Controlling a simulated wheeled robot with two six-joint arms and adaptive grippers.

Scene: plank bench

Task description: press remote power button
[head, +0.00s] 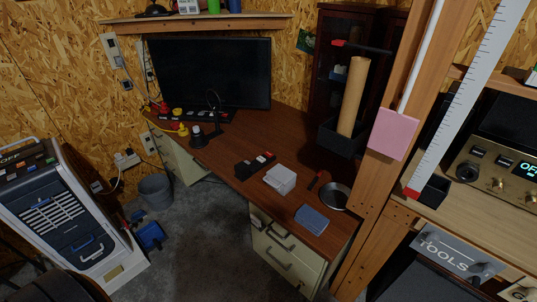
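I cannot pick out a remote with certainty. A dark flat item with red and white parts (255,165) lies on the brown desk (230,152), but it is too small to identify. A slim red and dark item (318,180) lies farther right on the desk, also too small to identify. No power button can be made out. Neither of my grippers is in view.
A white box (280,178), a blue box (311,221) and a round metal dish (335,196) sit near the desk's front right. A monitor (208,72) stands behind. A wooden post (385,165) rises at right. A grey bin (156,191) stands on the floor.

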